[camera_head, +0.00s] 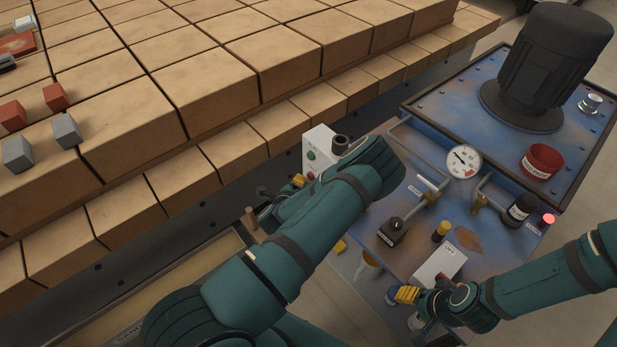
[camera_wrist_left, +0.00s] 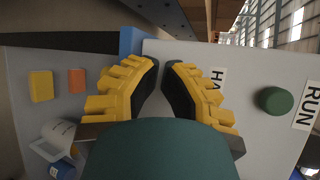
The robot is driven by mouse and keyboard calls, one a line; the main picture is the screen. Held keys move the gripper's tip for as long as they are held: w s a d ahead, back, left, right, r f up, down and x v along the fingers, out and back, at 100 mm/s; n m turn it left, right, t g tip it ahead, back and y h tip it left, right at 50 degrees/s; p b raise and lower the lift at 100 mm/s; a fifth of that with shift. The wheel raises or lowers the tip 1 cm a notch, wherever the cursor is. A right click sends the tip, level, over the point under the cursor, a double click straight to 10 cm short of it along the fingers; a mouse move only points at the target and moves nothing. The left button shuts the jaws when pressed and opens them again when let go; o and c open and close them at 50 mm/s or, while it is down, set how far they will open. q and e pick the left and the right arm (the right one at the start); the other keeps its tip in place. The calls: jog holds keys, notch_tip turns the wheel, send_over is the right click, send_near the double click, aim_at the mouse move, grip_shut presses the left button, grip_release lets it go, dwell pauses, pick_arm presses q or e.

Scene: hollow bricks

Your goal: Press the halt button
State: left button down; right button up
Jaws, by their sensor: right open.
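A pale control box (camera_head: 319,143) stands beside the brick stack, with a green button (camera_head: 311,155) and a small red button (camera_head: 310,176) below it. My left gripper (camera_head: 299,181) is at this box, close to the red button and partly hidden by my arm. In the left wrist view its fingertips (camera_wrist_left: 161,64) lie close together over the panel, with a narrow gap. A label reading "HA" (camera_wrist_left: 217,82) is partly covered by one finger. The RUN label (camera_wrist_left: 308,105) and green button (camera_wrist_left: 275,100) are clear of it. My right gripper (camera_head: 406,294) is open, low at right.
A blue machine has a dark motor (camera_head: 553,65), a gauge (camera_head: 463,161), a red cap (camera_head: 542,161), a glowing red lamp (camera_head: 548,218) and lever handles. Large brick rows (camera_head: 230,80) fill the left. Small red and grey blocks (camera_head: 66,131) lie on them.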

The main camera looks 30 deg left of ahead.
pick_arm(q)
jog(key=s, duration=0.1)
jog(key=s+a, duration=0.1)
jog(key=s, duration=0.1)
jog(key=s+a, duration=0.1)
jog(key=s, duration=0.1)
jog(key=shift+s+a+p, duration=0.1)
jog(key=shift+p, duration=0.25)
dwell(0.3)
jog(key=s+d+f+n+g, duration=0.5)
jog(key=s+d+n+g, duration=0.4)
jog(key=n, duration=0.6)
jog(key=s+d+r+n+g+h, duration=0.1)
jog(key=s+d+r+n+h, duration=0.2)
jog(key=d, duration=0.4)
jog(key=s+d+r+n+g+h, duration=0.2)
jog(key=d+r, duration=0.3)
jog(key=d, duration=0.3)
jog(key=shift+s+r+n+h, duration=0.25)
jog(key=shift+s+n+h, duration=0.15)
jog(key=shift+s+h, duration=0.2)
